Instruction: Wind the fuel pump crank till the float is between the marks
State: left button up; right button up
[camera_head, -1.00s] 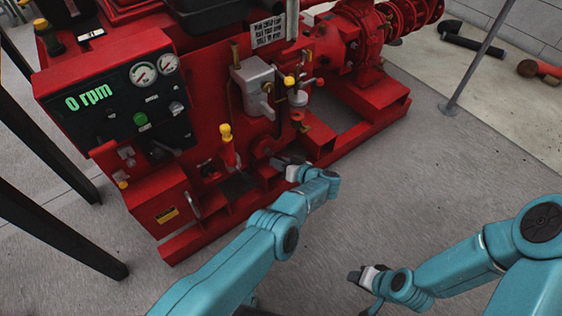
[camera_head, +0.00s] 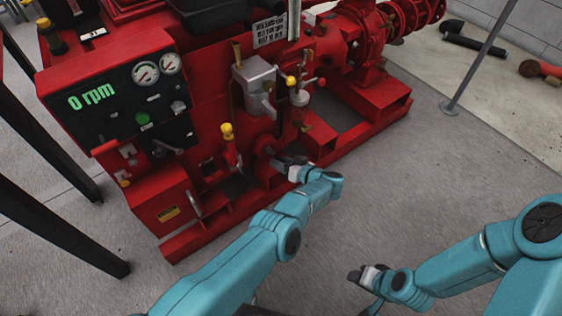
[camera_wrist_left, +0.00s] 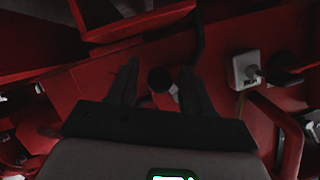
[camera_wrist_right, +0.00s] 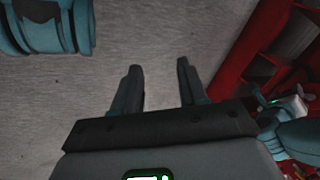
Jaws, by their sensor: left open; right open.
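The red pumpset (camera_head: 215,185) stands at upper left in the head view. My left gripper (camera_head: 280,161) is low at its front, close to a round red part (camera_head: 263,144). In the left wrist view the left gripper (camera_wrist_left: 160,66) is open, and a dark round knob (camera_wrist_left: 160,80) lies between its fingers. I cannot tell whether this knob is the crank handle or whether the fingers touch it. I cannot make out the float or its marks. My right gripper (camera_head: 358,275) is open and empty above the floor; its fingers show in the right wrist view (camera_wrist_right: 159,65).
The control panel (camera_head: 120,100) reads 0 rpm. A yellow-topped lever (camera_head: 228,140) and a grey box (camera_head: 255,88) are near my left gripper. A grey post (camera_head: 480,60) stands at right. The concrete floor (camera_head: 430,190) between is clear.

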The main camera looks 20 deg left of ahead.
pick_arm(q)
jog(key=p+v, duration=0.1)
jog(key=v, duration=0.5)
jog(key=shift+s+d+r+p, duration=0.2)
jog(key=shift+d+p, duration=0.1)
jog(key=shift+p, duration=0.1)
pick_arm(e)
jog(key=shift+s+a+r+g, duration=0.2)
jog(key=shift+s+r+g, duration=0.1)
jog(key=shift+s+r, duration=0.7)
jog(key=shift+w+r, duration=0.1)
jog(key=shift+w, duration=0.05)
